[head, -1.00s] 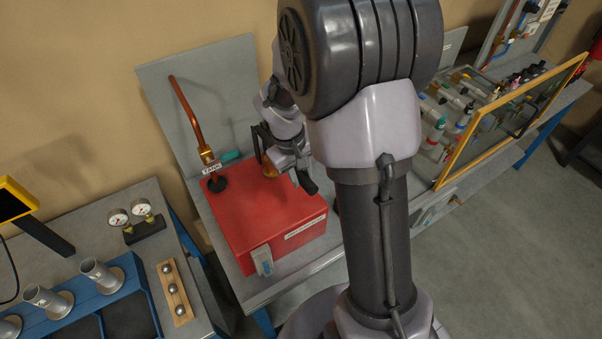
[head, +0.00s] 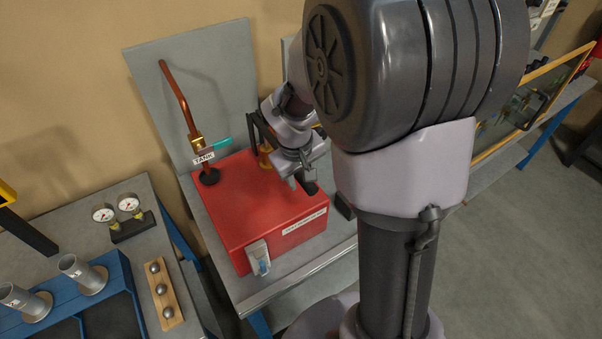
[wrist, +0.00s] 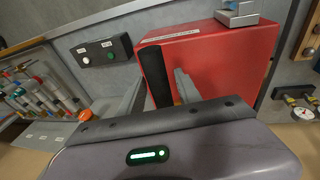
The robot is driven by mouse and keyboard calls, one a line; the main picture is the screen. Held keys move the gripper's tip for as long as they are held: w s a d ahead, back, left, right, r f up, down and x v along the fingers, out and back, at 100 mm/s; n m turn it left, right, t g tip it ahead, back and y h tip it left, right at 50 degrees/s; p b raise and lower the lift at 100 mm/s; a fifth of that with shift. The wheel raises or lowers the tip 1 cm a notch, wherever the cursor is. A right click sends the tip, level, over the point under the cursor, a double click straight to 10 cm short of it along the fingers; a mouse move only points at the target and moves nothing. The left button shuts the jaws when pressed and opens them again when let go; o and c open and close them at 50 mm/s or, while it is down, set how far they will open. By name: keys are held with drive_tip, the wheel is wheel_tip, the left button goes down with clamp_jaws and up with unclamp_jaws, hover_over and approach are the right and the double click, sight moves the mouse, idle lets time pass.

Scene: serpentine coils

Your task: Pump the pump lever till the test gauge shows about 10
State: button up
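The red tank box (head: 235,215) stands on the bench with a brass pump post (head: 265,155) and a black linkage (head: 252,125) on top. The pump lever's black grip (head: 309,187) shows at the box's right side. My gripper (head: 302,178) is at this grip, partly hidden by my arm. In the wrist view the black grip (wrist: 155,75) lies between the two grey fingers. Whether they press on it cannot be told. Two round gauges (head: 103,213) and (head: 129,203) stand on the left bench; their readings are too small to read, and which is the test gauge is unclear.
A copper pipe (head: 178,95) with a teal-handled valve (head: 217,144) rises by the TANK label. A dark button box (wrist: 100,52) is near the red box. A yellow-framed panel (head: 535,95) stands at the right. Ball rack (head: 161,290) lies left.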

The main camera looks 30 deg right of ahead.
drive_tip(key=shift+o, duration=0.2)
drive_tip(key=shift+w, duration=0.15)
drive_tip(key=shift+r, duration=0.2)
drive_tip(key=shift+r, duration=0.35)
drive_tip(key=p+v, duration=0.3)
drive_tip(key=v, duration=1.3)
drive_tip(key=shift+s+a+r, duration=0.15)
drive_tip(key=shift+s+a, duration=0.1)
drive_tip(key=shift+s, duration=0.1)
drive_tip(key=s+a+f+m+t+y+b, duration=0.1)
drive_tip(key=s+a+f+b, duration=0.3)
drive_tip(key=f+b, duration=0.3)
drive_tip(key=s+a+f+m+t+y+b, duration=0.1)
drive_tip(key=s+a+f+b, duration=0.3)
drive_tip(key=f+b, duration=0.4)
drive_tip(key=s+a+f+m+t+y+b, duration=0.2)
drive_tip(key=s+a+f+m+b, duration=0.1)
drive_tip(key=s+f+b, duration=0.3)
drive_tip(key=a+f+b, duration=0.1)
drive_tip(key=f+b, duration=0.1)
drive_tip(key=b, duration=0.1)
drive_tip(key=shift+a, duration=0.15)
